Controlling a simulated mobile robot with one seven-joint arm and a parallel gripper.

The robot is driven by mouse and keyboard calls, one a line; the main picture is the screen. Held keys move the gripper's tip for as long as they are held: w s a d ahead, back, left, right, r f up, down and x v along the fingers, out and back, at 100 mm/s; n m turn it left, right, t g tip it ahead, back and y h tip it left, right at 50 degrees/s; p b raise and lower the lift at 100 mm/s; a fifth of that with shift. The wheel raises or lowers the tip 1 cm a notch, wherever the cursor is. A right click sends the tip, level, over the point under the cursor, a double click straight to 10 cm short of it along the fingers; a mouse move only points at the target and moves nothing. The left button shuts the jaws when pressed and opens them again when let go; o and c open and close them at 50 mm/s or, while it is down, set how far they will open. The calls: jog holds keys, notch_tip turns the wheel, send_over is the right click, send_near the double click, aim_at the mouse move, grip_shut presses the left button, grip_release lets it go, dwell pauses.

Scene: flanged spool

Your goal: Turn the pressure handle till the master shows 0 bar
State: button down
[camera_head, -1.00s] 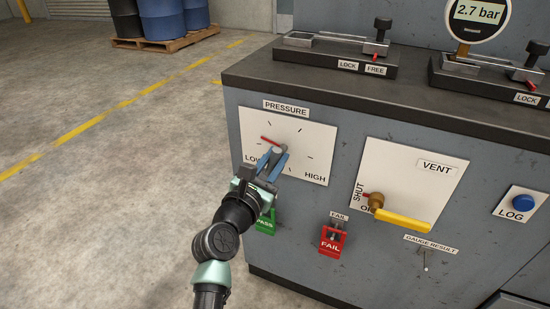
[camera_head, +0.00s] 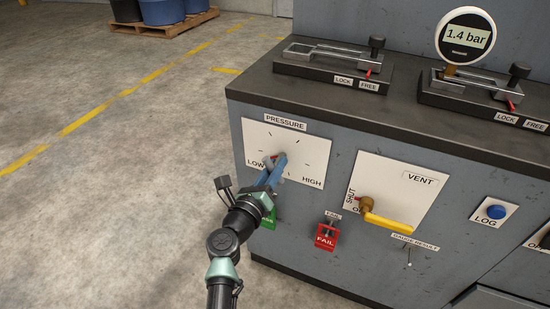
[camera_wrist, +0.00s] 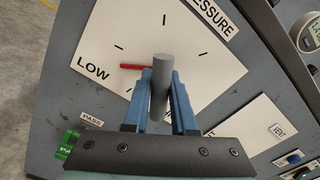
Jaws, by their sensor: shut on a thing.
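The pressure handle is a grey knob (camera_wrist: 160,85) with a red pointer (camera_wrist: 135,67), on a white dial plate (camera_head: 311,157) marked LOW and HIGH. In the wrist view the pointer lies towards the LOW side. My gripper (camera_head: 278,165) has its blue fingers shut on the grey knob, one on each side, and covers part of the dial in the head view. The master gauge (camera_head: 466,38), a round white-rimmed display on the bench top, reads 1.4 bar.
A yellow vent lever (camera_head: 388,224) sits on its own plate to the right. A red FAIL tag (camera_head: 326,237) and a partly hidden green tag (camera_head: 268,219) hang below. A blue LOG button (camera_head: 496,212) is further right. Open floor lies left.

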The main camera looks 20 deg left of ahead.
jog(key=n+p, duration=0.3)
jog(key=n, duration=0.2)
jog(key=shift+n, duration=0.4)
jog(key=shift+n+p, duration=1.35)
jog(key=shift+n, duration=0.85)
jog(key=shift+f, duration=0.1)
jog(key=c, duration=0.8)
grip_release()
jog(key=shift+o, duration=0.2)
jog(key=s+p, duration=0.5)
jog(key=s, duration=0.8)
jog(key=shift+a, duration=0.25)
